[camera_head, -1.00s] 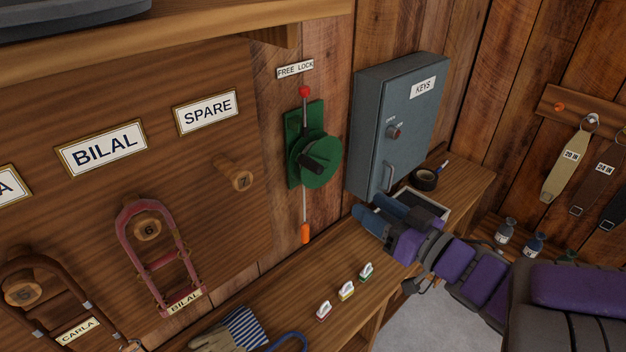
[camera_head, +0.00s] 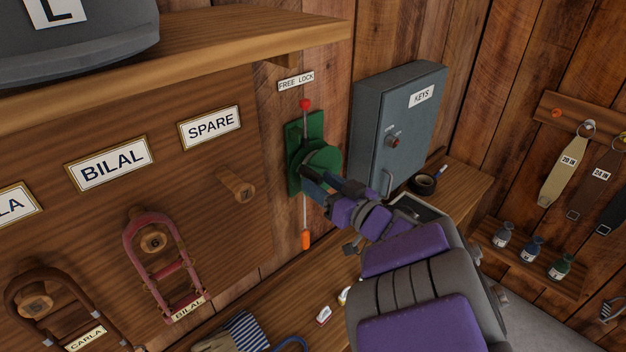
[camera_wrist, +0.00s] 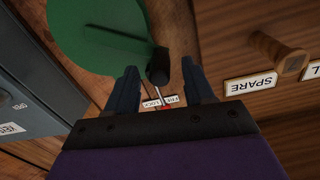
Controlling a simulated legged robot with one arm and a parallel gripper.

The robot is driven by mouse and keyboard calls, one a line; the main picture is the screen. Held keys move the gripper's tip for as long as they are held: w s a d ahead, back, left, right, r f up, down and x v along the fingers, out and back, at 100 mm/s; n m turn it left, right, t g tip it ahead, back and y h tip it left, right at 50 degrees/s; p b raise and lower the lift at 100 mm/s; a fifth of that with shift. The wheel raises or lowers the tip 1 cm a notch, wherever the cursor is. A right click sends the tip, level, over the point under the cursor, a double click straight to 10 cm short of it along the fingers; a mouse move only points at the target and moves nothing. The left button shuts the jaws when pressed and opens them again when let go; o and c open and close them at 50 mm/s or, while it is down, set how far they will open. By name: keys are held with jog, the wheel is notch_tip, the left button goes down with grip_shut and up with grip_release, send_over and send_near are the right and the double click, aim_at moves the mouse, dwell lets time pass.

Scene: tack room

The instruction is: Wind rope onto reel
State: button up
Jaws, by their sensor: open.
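The green reel (camera_head: 322,158) is on a green plate on the plank wall, under a FREE LOCK label (camera_head: 296,81). The red ball (camera_head: 305,104) is above it. A thin pale rope (camera_head: 305,212) hangs below to an orange end piece (camera_head: 305,240). My gripper (camera_head: 320,184) is at the reel's lower front and covers the crank handle in the head view. In the wrist view, the green disc (camera_wrist: 95,35) is at upper left. The dark crank knob (camera_wrist: 161,62) is between my open fingers (camera_wrist: 159,70); I cannot tell whether they touch it.
The grey key cabinet (camera_head: 398,125) is right of the reel. A wooden peg (camera_head: 238,186) sticks out to the left, beside the hung red halter (camera_head: 160,265). A shelf (camera_head: 230,50) overhangs above. The bench below holds a glove (camera_head: 243,333) and small clips.

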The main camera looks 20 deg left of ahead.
jog(key=shift+x, duration=1.65)
jog(key=shift+c, duration=0.4)
grip_shut()
